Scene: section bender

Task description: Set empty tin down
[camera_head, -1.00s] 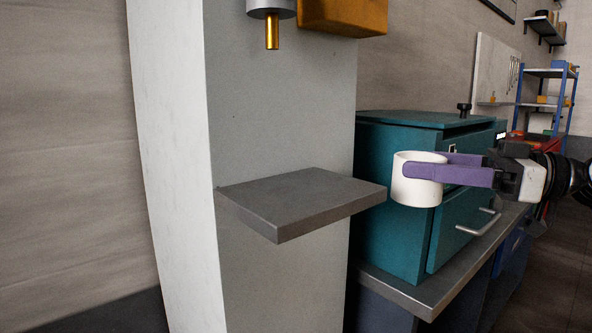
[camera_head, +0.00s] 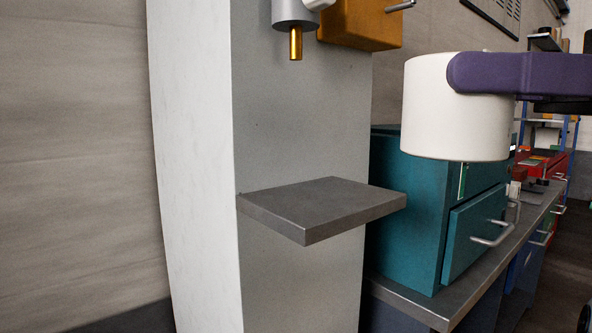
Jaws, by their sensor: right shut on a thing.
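A white cylindrical tin (camera_head: 452,115) is upright at the upper right of the head view. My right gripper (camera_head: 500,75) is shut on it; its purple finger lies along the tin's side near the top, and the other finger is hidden. The tin is held in the air, in front of the teal cabinet in the picture. Its inside cannot be seen from here. A grey shelf plate (camera_head: 320,205) juts from the pale column, lower and to the left of the tin, with nothing on it. My left gripper is not in view.
The pale column (camera_head: 300,120) carries an orange block (camera_head: 362,22) and a brass-coloured pin (camera_head: 296,44) above the plate. The teal cabinet (camera_head: 410,205) with a drawer handle stands on a grey bench (camera_head: 425,300) at right. Space between pin and plate is clear.

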